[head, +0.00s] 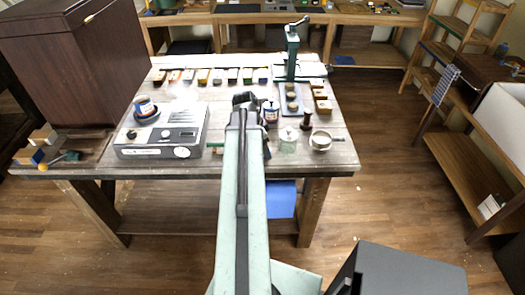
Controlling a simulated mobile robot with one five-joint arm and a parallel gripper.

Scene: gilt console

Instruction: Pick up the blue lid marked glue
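My gripper (246,98) is at the far end of my outstretched arm, over the middle of the wooden workbench (190,168). Its dark fingertips are small, and I cannot tell how far apart they are. Just right of it stands a small pot (271,114) with a dark or blue top and a red and white body. This top may be the lid, but no marking can be read. Another blue, white and red can (145,106) stands in a dark dish on the grey device at left. My arm hides part of the bench.
A green press (292,55) stands at the back right of the bench. A glass jar (289,140), a white bowl (320,141) and a dark spool (306,120) are near the pot. A grey boxy device (162,135) is at left. Several small coloured blocks line the back.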

